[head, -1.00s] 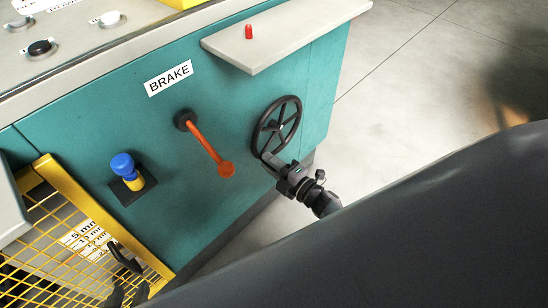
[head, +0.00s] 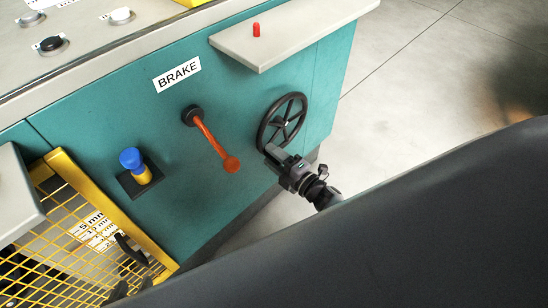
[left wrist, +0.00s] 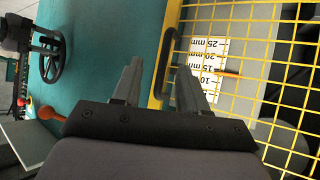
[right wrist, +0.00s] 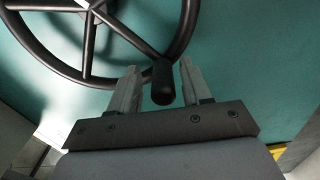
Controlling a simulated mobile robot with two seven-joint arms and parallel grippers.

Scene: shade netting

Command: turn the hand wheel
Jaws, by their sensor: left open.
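The black hand wheel (head: 282,122) is on the right of the teal cabinet front; it also shows in the left wrist view (left wrist: 52,55). In the right wrist view its rim and spokes (right wrist: 90,40) fill the upper left, and its dark handle knob (right wrist: 162,82) stands between my fingertips. My right gripper (right wrist: 159,85) is open around the knob, with a narrow gap visible at each side. In the head view my right gripper (head: 273,152) is at the wheel's lower edge and hides the knob. My left gripper (left wrist: 157,85) is open and empty, facing the yellow mesh guard.
An orange brake lever (head: 212,140) and a blue-yellow knob (head: 135,165) are left of the wheel. A grey shelf (head: 290,45) with a red peg juts out above it. The yellow mesh guard (head: 110,205) with a black handle (left wrist: 170,45) is lower left. Open floor lies right.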

